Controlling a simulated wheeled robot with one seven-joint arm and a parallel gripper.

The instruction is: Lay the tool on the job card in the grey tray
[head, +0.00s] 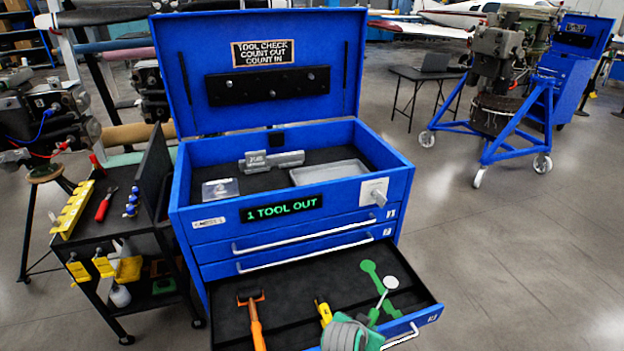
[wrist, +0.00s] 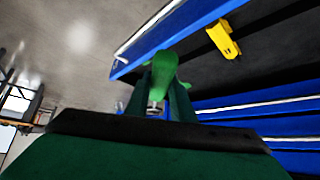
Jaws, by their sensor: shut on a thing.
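My gripper (head: 362,336) is shut on the green handle of an inspection mirror (head: 391,283), a small round pale head on a thin rod. The mirror tilts up over the right part of the open drawer. In the wrist view the green handle (wrist: 164,68) sits between my fingers (wrist: 158,95). The grey tray (head: 328,173) is in the chest's top compartment, at right, behind and above my gripper. I cannot make out a separate job card in it. A small grey card-like piece (head: 220,189) lies at the compartment's front left.
The open drawer (head: 280,315) holds an orange-handled tool (head: 254,318), a yellow tool (head: 323,311) and a green tool outline (head: 370,270). The raised lid (head: 262,60) closes off the back. A black cart (head: 110,210) stands left.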

